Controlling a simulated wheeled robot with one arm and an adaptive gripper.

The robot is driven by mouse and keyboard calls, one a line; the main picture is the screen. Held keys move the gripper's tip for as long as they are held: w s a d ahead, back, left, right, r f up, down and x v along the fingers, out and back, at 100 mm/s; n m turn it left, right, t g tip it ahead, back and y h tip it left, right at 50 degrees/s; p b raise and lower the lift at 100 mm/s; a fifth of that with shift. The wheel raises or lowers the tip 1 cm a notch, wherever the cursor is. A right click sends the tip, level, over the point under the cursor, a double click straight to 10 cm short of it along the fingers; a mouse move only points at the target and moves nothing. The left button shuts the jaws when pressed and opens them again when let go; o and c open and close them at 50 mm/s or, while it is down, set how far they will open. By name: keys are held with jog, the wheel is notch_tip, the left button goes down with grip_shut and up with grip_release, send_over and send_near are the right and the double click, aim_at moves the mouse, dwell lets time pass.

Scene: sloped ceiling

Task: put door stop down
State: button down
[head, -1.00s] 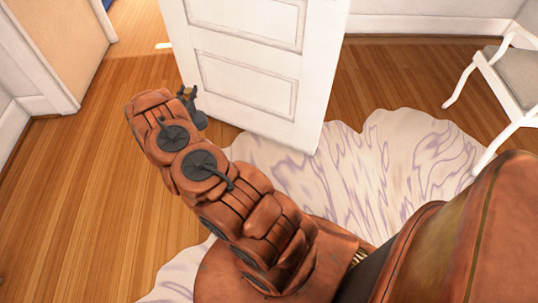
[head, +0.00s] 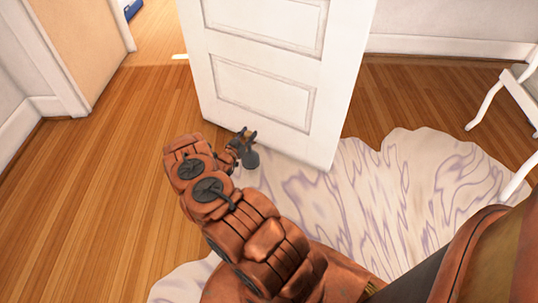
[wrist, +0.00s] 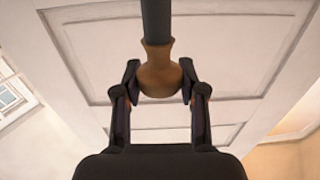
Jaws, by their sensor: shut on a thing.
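My gripper (head: 244,138) is shut on the door stop (head: 251,159), close in front of the lower part of the white door, above the floor or the rug edge. In the wrist view, the two fingers (wrist: 160,80) close on the door stop's tan, rounded part (wrist: 158,72). A dark rod (wrist: 156,20) extends from it to the top of the picture. In the head view, my arm hides part of the gripper. I cannot tell whether the door stop touches the door or the floor.
The white panelled door (head: 270,70) stands open. A wavy-edged white and purple rug (head: 400,190) lies under and right of it. Bare wood floor (head: 110,150) is clear on the left. A white chair (head: 510,110) stands at the right.

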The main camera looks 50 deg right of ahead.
jog(key=s+d+f+b, duration=0.4)
jog(key=s+d, duration=0.5)
jog(key=d, duration=0.3)
jog(key=shift+s+f, duration=0.4)
jog(key=shift+f+b, duration=0.1)
jog(key=shift+b, duration=0.2)
jog(key=c, duration=0.7)
grip_release()
jog(key=shift+f, duration=0.1)
jog(key=shift+o, duration=0.2)
